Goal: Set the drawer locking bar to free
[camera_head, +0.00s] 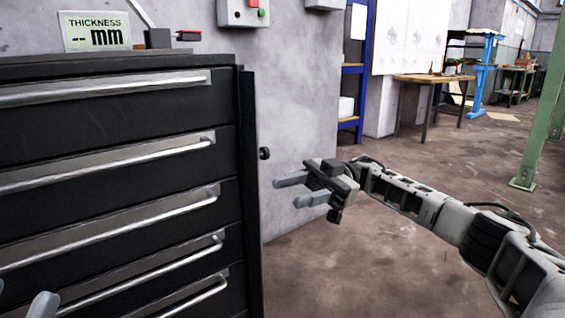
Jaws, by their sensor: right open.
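The black drawer cabinet (110,130) fills the left of the head view, with several closed drawers and long silver handles. A tall black bar (250,190) runs down its right front edge. I take this to be the locking bar. A small round black knob (265,153) sits just right of it. My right gripper (290,192) is open and empty. Its fingers point left towards the bar, apart from it and a little below the knob. Only grey fingertip parts of my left gripper (42,305) show at the bottom left, in front of the lower drawers.
A thickness display (95,31) and a small device with a red part (187,35) stand on the cabinet. A grey wall box with buttons (243,12) hangs above. A wooden table (433,79) and green post (540,120) stand farther back. The floor between is clear.

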